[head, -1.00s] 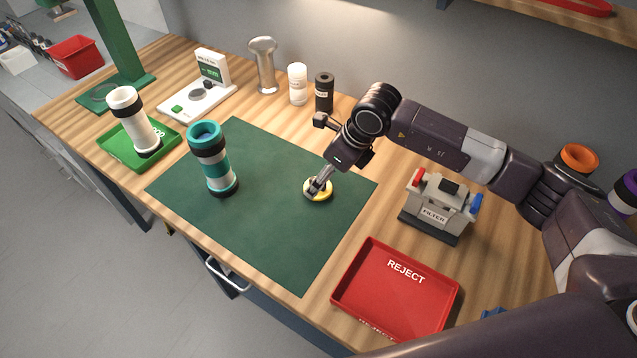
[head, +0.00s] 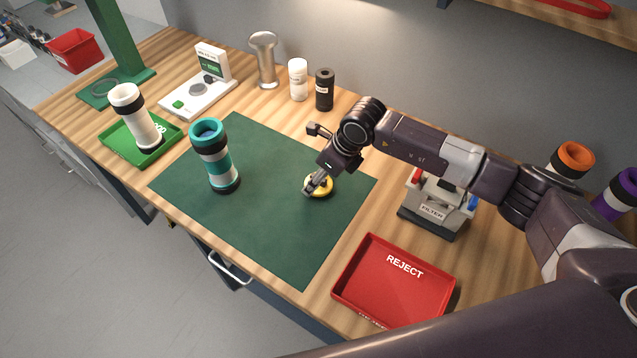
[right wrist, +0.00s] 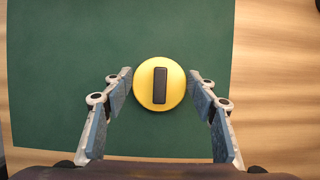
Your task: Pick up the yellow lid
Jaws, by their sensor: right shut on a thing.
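The yellow lid (head: 326,190) is round with a dark bar-shaped handle on top. It is at the right part of the green mat (head: 270,240). My right gripper (head: 316,184) is at the lid, its fingers partly covering it in the head view. In the right wrist view the yellow lid (right wrist: 145,97) sits between the two fingers of my right gripper (right wrist: 160,80), which are shut on its sides. Whether the lid touches the mat cannot be told. My left gripper is not in view.
A teal-and-white tube (head: 214,158) stands on the mat's left part. A red REJECT tray (head: 352,291) is at the front right, and a grey filter box (head: 432,213) stands behind it. A green tray (head: 111,152) holding a white tube (head: 136,112) is at the left.

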